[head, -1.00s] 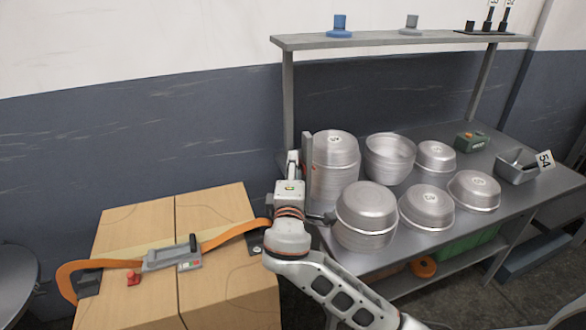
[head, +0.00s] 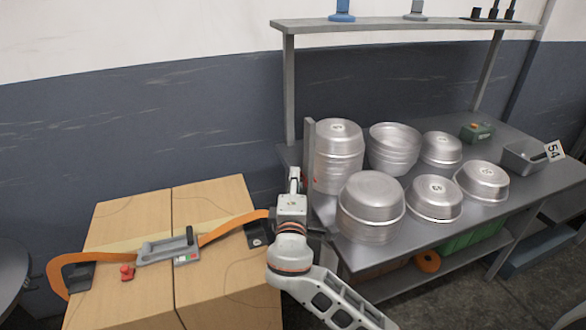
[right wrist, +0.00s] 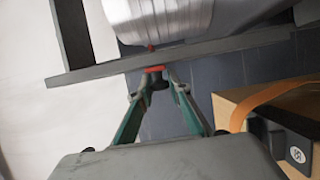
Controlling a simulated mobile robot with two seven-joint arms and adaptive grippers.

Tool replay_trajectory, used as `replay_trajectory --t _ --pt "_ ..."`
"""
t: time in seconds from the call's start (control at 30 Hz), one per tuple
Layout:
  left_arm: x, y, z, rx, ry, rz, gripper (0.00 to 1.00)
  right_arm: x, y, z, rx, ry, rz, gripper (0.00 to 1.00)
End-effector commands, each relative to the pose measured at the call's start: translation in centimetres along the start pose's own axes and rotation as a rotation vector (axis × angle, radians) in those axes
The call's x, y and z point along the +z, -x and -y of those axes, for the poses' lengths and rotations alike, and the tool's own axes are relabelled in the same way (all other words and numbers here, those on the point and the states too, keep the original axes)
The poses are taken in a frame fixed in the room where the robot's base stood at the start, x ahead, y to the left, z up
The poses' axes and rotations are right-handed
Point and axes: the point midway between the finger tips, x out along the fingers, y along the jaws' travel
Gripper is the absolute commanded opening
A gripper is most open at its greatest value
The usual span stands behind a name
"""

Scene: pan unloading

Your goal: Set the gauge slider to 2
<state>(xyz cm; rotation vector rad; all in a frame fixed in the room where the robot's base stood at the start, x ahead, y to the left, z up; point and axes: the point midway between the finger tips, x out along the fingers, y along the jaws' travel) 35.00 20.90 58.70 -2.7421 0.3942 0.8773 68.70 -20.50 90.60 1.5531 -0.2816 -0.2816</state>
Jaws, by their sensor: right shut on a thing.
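The gauge is a grey upright bar (head: 308,142) at the left end of the metal table. It also crosses the right wrist view as a long grey bar (right wrist: 215,48). A small red slider (right wrist: 153,69) sits at the bar, between my fingertips. My right gripper (right wrist: 160,84) has its teal fingers closed in on the slider's red and dark part. In the head view my right gripper (head: 294,178) is beside the bar, partly hidden by its own wrist. I cannot read any scale numbers. My left gripper is not in view.
Stacked metal pans (head: 370,205) stand close to the right of the bar. A cardboard box (head: 225,290) with an orange strap (head: 222,230) and grey buckle tool (head: 168,248) is at the left. A shelf (head: 400,24) runs above the table.

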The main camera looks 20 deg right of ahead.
Motion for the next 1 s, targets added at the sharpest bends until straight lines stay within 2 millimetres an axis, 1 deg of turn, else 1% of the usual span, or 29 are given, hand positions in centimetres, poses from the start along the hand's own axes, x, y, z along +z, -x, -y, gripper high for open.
replay_trajectory --t 0.03,0.1,0.3,0.5,0.53,0.57,0.6,0.87,1.0 --pt "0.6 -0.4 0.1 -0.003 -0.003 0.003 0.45 0.0 0.1 2.0 -0.011 0.004 0.001 0.0" --pt "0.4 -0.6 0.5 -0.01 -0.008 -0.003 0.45 0.0 0.1 2.7 -0.009 0.004 0.0 0.0" --pt "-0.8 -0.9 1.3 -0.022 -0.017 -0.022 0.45 0.0 0.1 2.9 -0.005 0.003 -0.001 0.0" --pt "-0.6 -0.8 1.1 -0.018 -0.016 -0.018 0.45 0.0 0.1 3.0 -0.007 0.004 -0.001 0.0" --pt "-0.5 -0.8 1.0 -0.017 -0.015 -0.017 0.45 0.0 0.1 3.0 -0.007 0.004 -0.001 0.25" --pt "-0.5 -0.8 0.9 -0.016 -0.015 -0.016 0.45 0.0 0.1 3.0 -0.007 0.004 -0.001 0.33" --pt "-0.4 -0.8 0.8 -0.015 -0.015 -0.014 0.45 0.0 0.1 3.0 -0.007 0.004 -0.001 0.35" --pt "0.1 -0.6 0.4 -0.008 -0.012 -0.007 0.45 0.0 0.0 2.7 -0.002 0.002 -0.001 0.35" --pt "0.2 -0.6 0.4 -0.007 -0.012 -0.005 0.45 0.0 0.7 2.7 -0.003 0.001 -0.002 0.35"
